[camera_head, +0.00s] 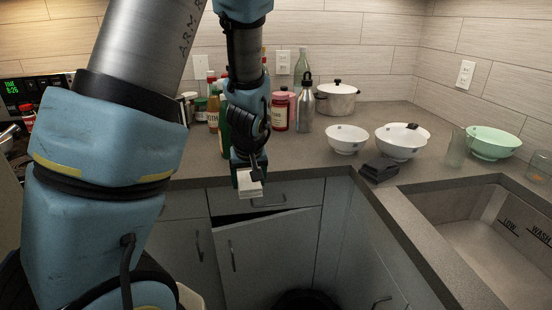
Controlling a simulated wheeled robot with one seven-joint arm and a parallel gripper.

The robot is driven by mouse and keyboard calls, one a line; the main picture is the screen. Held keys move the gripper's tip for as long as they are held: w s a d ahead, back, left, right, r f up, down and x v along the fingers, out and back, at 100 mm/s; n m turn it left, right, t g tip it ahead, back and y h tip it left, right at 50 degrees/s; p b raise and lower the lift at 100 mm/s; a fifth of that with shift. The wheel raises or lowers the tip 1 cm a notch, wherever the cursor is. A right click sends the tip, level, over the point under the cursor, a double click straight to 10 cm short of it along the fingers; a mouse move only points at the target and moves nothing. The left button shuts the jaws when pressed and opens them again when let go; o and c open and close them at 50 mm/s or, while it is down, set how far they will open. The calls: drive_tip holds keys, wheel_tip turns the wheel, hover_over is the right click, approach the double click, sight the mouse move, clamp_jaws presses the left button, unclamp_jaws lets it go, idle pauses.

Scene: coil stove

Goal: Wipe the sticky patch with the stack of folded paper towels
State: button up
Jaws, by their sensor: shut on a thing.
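My gripper (250,176) is near the middle of the view, at the front edge of the counter (315,150). It points down and is shut on a small white stack, the folded paper towels (249,187). The stack shows in front of the cabinet fronts, by the counter's edge. I cannot tell how far it is from the counter. I cannot make out a sticky patch; my arm hides part of the counter at left.
Bottles, jars and a lidded pot (337,99) stand along the back. A cabinet door (270,262) hangs slightly open below.

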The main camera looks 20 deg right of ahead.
drive_tip(key=a+f, duration=0.7)
drive_tip(key=a, duration=0.3)
drive_tip(key=a+f, duration=0.8)
drive_tip(key=a, duration=0.2)
drive_tip(key=shift+a+n, duration=0.15)
drive_tip(key=shift+n, duration=0.25)
